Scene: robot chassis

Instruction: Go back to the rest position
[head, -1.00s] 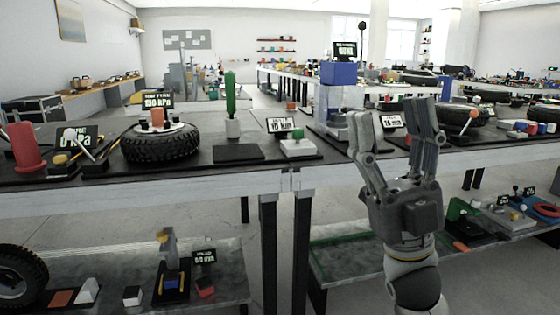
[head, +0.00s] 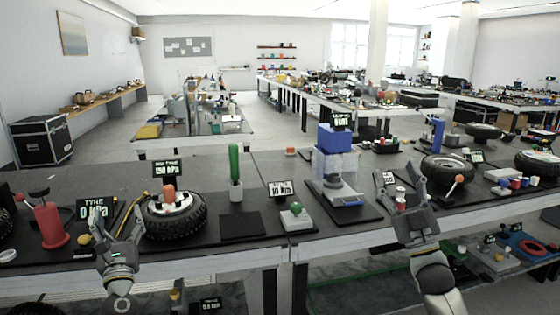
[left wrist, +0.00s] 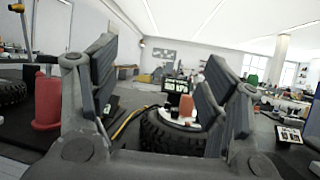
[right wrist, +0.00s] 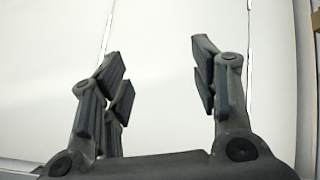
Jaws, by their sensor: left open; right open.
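My left gripper (head: 120,243) is open and empty in front of the workbench at the left of the head view. The left wrist view shows its fingers (left wrist: 160,95) spread, with the tyre and a red pump beyond, apart from them. My right gripper (head: 405,195) is open and empty over the front of the bench at the right of the head view. In the right wrist view its fingers (right wrist: 160,90) are spread with only a pale blank surface behind them.
The workbench (head: 80,265) spans the view. On it stand a red pump (head: 48,222), a tyre (head: 188,222), a green-handled tool (head: 234,165), a blue-topped stand (head: 335,142) and a second tyre (head: 440,168). A lower shelf (head: 370,295) lies beneath.

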